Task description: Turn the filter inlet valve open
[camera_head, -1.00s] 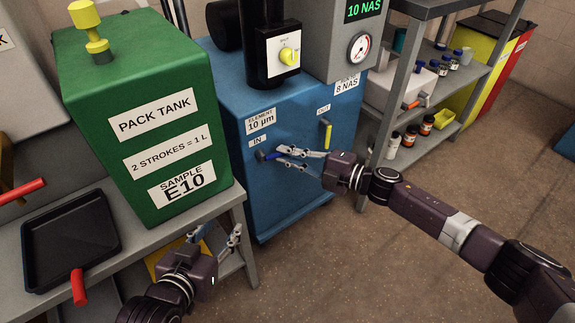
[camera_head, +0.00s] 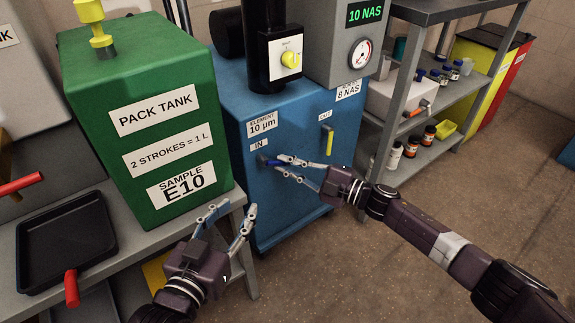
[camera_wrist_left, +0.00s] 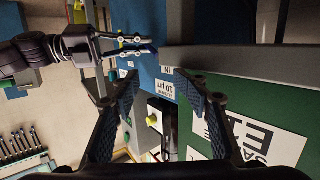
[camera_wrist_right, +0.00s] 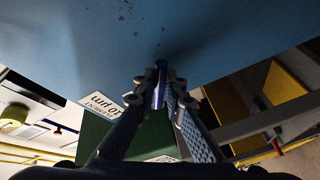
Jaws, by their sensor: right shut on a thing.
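The filter inlet valve, under the "IN" label (camera_head: 259,143) on the blue filter unit (camera_head: 285,215), has a short blue handle (camera_head: 270,162). The handle points sideways, roughly level, toward my right gripper (camera_head: 280,164). In the right wrist view the blue handle (camera_wrist_right: 159,86) lies between the fingertips of my right gripper (camera_wrist_right: 160,95), which is shut on it. My left gripper (camera_head: 234,210) is open and empty in front of the green pack tank (camera_head: 135,90). Its spread fingers also show in the left wrist view (camera_wrist_left: 157,82).
The outlet valve's yellow handle (camera_head: 329,142) hangs down to the right of the inlet valve. A black tray (camera_head: 65,245) lies on the grey bench at left. A grey shelf (camera_head: 415,160) with bottles stands at right. Open floor (camera_head: 420,285) lies in front.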

